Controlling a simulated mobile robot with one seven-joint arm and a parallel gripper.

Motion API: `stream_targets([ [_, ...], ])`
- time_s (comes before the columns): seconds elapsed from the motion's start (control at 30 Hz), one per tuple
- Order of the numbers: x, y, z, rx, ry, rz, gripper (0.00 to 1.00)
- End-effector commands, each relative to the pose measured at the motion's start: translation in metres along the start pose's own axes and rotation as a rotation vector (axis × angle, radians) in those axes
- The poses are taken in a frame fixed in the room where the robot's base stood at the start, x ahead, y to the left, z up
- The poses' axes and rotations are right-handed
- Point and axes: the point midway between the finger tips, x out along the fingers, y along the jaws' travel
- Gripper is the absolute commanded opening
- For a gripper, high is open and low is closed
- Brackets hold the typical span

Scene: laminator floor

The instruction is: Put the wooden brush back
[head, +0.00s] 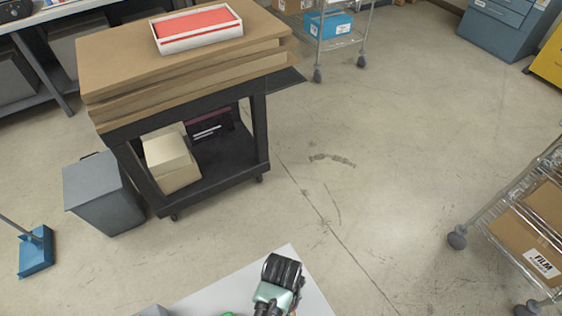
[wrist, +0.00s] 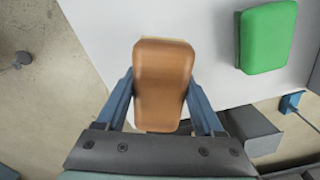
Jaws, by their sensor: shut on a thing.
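The wooden brush (wrist: 163,75), an orange-brown block with rounded corners, fills the middle of the wrist view. My gripper (wrist: 161,88) is shut on it, with one blue finger along each side. Its underside is hidden. In the head view my wrist (head: 278,282) is at the bottom, over a white surface (head: 240,290), and hides the fingers and most of what they hold. A white tray with a red inside (head: 197,32) sits on the stacked brown boards of a black cart, far from my gripper. It looks empty.
A green block (wrist: 268,38) lies on the white surface beside the brush. The black cart (head: 258,130) stands at upper left, with a grey bin (head: 103,195) and blue dustpan (head: 36,252) beside it. A wire rack (head: 500,235) stands right. The middle floor is clear.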

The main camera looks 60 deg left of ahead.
Motion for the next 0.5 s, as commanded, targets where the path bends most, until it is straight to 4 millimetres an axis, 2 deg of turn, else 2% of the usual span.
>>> stream_targets([
  [0.3,0.037,0.0,0.0,0.0,-0.001,0.0,0.0],
  [0.5,0.041,0.0,0.0,0.001,0.002,0.001,0.0],
])
